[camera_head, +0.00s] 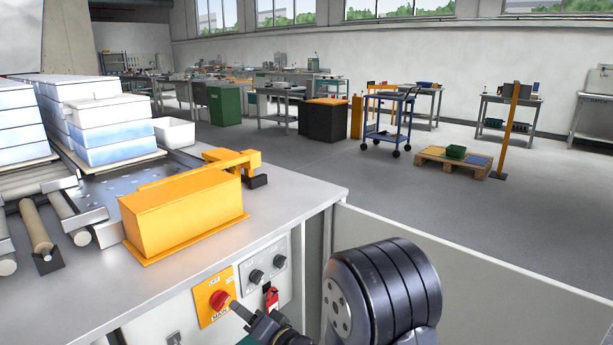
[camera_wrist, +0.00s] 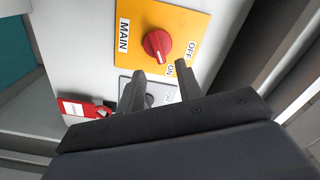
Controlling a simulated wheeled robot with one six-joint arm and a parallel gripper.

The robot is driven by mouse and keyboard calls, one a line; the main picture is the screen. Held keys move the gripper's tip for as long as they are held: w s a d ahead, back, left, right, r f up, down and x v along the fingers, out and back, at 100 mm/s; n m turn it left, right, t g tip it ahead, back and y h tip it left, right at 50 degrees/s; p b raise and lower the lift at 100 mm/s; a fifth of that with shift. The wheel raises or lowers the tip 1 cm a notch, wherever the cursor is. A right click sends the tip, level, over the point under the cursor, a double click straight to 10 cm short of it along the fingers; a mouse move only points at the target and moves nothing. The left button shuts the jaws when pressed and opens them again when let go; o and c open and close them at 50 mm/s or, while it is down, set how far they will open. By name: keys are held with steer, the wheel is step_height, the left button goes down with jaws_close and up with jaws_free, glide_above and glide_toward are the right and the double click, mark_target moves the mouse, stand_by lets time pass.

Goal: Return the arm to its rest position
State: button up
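My gripper (camera_head: 238,309) is low in front of the control panel in the head view, its tips just right of the red rotary knob (camera_head: 219,300) on the yellow MAIN plate (camera_head: 205,314). In the wrist view my gripper's two fingers (camera_wrist: 160,76) stand apart with nothing between them. The red knob (camera_wrist: 157,45) lies just beyond the fingertips, and its white line runs down toward the ON label. I cannot tell whether a finger touches the knob. My dark arm joint (camera_head: 382,292) fills the lower right of the head view.
A panel with two black knobs (camera_head: 267,267) and a red lockout tag (camera_head: 271,298) are close to my gripper. Above is a table edge (camera_head: 300,218) with a yellow housing (camera_head: 185,215). A pale panel (camera_head: 500,285) stands at right; open floor (camera_head: 340,185) lies beyond.

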mark_target(226, 299)
steer(key=x, duration=0.5)
steer(key=shift+a+f+b, duration=0.1)
steer(key=shift+b, duration=0.2)
steer(key=shift+s+n, duration=0.1)
steer(key=shift+n, duration=0.7)
steer(key=n+b, duration=0.1)
steer(key=n, duration=0.2)
steer(key=shift+s, duration=0.1)
steer(key=n, duration=0.2)
steer(key=n+b, duration=0.1)
steer(key=shift+s+a+r+n, duration=0.1)
steer(key=shift+r+n, duration=0.25)
steer(key=shift+n, duration=0.05)
steer(key=shift+r, duration=0.15)
